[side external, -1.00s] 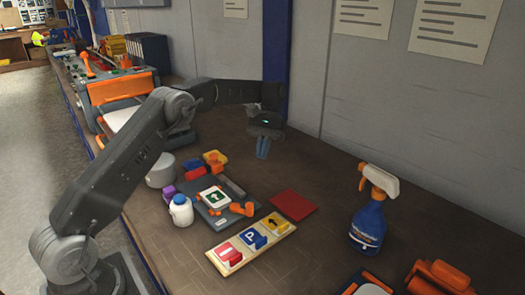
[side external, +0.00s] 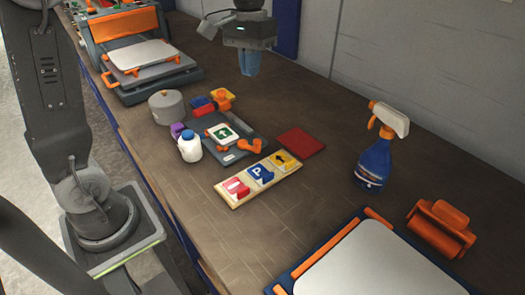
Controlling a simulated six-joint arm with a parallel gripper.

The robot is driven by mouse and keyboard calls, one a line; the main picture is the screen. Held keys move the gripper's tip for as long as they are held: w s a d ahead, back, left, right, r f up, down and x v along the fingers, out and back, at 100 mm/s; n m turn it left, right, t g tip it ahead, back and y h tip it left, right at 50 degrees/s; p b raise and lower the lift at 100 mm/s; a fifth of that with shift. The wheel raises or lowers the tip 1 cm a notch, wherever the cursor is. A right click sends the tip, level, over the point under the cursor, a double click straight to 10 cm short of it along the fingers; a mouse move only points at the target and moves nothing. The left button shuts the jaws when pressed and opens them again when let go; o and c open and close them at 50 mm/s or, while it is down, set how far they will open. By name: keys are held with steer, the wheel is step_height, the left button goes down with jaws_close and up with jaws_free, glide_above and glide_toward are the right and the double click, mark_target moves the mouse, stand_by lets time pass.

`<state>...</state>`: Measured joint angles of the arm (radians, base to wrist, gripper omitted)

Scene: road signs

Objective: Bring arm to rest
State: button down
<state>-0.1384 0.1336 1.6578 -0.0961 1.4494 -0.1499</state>
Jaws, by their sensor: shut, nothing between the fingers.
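My gripper (side external: 249,68) hangs in the air near the back of the workbench at the top of the view, pointing down. Its blue fingers are together with nothing between them. Below it, nearer the camera, a wooden board (side external: 238,203) holds a red sign tile (side external: 237,188), a blue P tile (side external: 261,174) and a yellow arrow tile (side external: 285,160). A white tile with a green arrow (side external: 222,134) lies on a grey plate (side external: 230,158). My gripper touches none of these. Part of my arm is cut off by the top edge.
A red square (side external: 301,142), a spray bottle (side external: 376,155), a white bottle (side external: 190,146) and a grey round pot (side external: 166,106) stand or lie on the bench (side external: 330,190). An orange-handled press (side external: 140,58) stands back left. An orange tool (side external: 440,227) and a pale panel (side external: 375,262) are front right.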

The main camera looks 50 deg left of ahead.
steer(key=s+d+f+m+t, duration=0.1)
steer(key=s+t, duration=0.1)
steer(key=s, duration=0.4)
steer(key=s+d+f+m+t, duration=0.1)
steer(key=s+t, duration=0.1)
steer(key=s, duration=0.3)
steer(key=s+d+f+m+t+y, duration=0.1)
steer(key=s+t, duration=0.1)
steer(key=s, duration=0.4)
steer(key=shift+s+d+f+t, duration=0.15)
steer(key=shift+s+d+t, duration=0.15)
